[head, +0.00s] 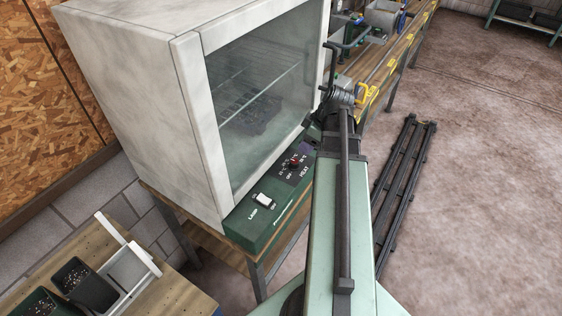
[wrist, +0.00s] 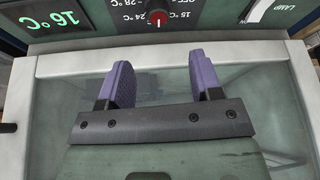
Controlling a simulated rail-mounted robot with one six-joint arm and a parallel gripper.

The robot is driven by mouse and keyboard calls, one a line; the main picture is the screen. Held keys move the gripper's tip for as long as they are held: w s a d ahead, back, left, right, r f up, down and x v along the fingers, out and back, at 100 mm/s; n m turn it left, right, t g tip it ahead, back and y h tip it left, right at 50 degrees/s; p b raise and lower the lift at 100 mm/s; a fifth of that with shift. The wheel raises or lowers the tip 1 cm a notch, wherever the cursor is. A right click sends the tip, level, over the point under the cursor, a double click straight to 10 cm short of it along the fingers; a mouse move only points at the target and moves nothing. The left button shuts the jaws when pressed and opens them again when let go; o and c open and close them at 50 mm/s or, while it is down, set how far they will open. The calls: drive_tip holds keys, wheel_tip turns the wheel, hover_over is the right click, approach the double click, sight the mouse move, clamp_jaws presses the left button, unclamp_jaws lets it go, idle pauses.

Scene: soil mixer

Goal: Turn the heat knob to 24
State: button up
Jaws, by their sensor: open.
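The heat knob (head: 294,160) is a small red-topped dial on the green control panel below the cabinet's glass door. It also shows at the top of the wrist view (wrist: 158,18), where the panel appears upside down. Labels OFF, 15, 24 and 28 °C surround it; I cannot tell exactly which mark it points to. A display (wrist: 52,20) reads 16 °C in green. My gripper (wrist: 158,78) is open and empty, its two purple fingers spread wide. In the wrist view the knob lies beyond the gap between them, apart from both. In the head view my arm mostly hides the gripper.
The white lamp switch (head: 264,200) sits on the same panel, left of the knob. The cabinet's glass door (head: 262,100) is closed above the panel. A wooden table (head: 165,295) with black trays stands at lower left. A black rack (head: 402,190) lies on the floor at right.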

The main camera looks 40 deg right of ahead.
sight(295, 161)
drive_tip(key=b+x, duration=1)
drive_tip(key=x, duration=0.1)
drive_tip(key=shift+s+d+f, duration=0.1)
drive_tip(key=shift+s+d, duration=0.1)
drive_tip(key=shift+c, duration=0.4)
drive_tip(key=c, duration=0.8)
